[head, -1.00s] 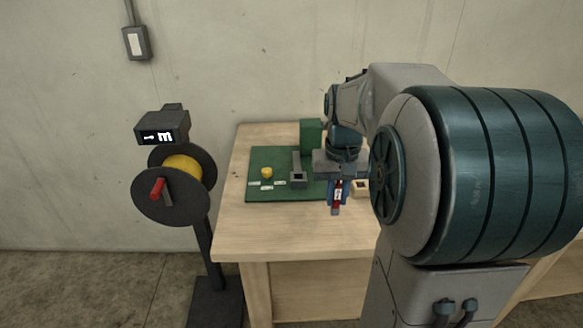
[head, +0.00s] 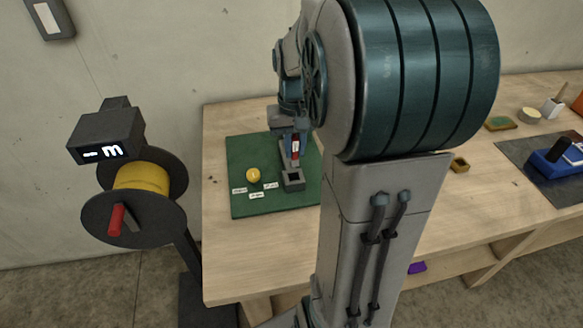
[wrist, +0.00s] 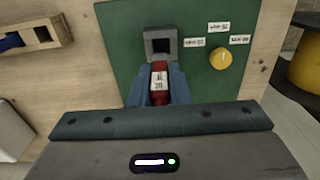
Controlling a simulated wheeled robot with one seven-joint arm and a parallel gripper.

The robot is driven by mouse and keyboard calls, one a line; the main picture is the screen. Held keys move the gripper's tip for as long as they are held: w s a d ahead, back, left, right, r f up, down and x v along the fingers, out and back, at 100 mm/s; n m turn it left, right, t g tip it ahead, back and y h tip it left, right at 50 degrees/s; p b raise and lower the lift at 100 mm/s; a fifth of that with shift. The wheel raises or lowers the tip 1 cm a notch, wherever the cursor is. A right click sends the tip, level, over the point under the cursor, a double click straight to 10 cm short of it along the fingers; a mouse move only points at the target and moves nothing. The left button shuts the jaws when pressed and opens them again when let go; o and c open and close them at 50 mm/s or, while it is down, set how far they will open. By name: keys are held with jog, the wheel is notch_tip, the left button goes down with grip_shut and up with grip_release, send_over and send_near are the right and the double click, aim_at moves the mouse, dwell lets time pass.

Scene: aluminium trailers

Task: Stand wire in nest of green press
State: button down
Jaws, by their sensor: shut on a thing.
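The wire, red with a white label, (wrist: 158,84) is between the blue-grey fingers of my gripper (wrist: 158,92), which is shut on it. In the head view the wire (head: 295,147) looks upright in my gripper (head: 295,140). The green press has a flat green base (head: 240,208) on the table. Its nest, a grey block with a dark square opening (head: 293,183), stands just in front of the wire. In the wrist view the nest (wrist: 174,37) is directly beyond the wire, its opening uncovered. The wire's lower end is hard to make out.
A reel of yellow wire (head: 142,178) stands left of the table (head: 225,260). A wooden holder (wrist: 52,33) shows at the wrist view's upper left. A blue device (head: 550,168) lies at right.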

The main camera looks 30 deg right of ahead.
aim_at(294, 165)
notch_tip(294, 165, down, 7)
jog(key=shift+a+r, duration=0.1)
jog(key=shift+r, duration=0.05)
dwell(0.4)
jog(key=shift+f, duration=0.25)
jog(key=c, duration=1.4)
grip_release()
jog(key=shift+r, duration=0.1)
jog(key=shift+o, duration=0.2)
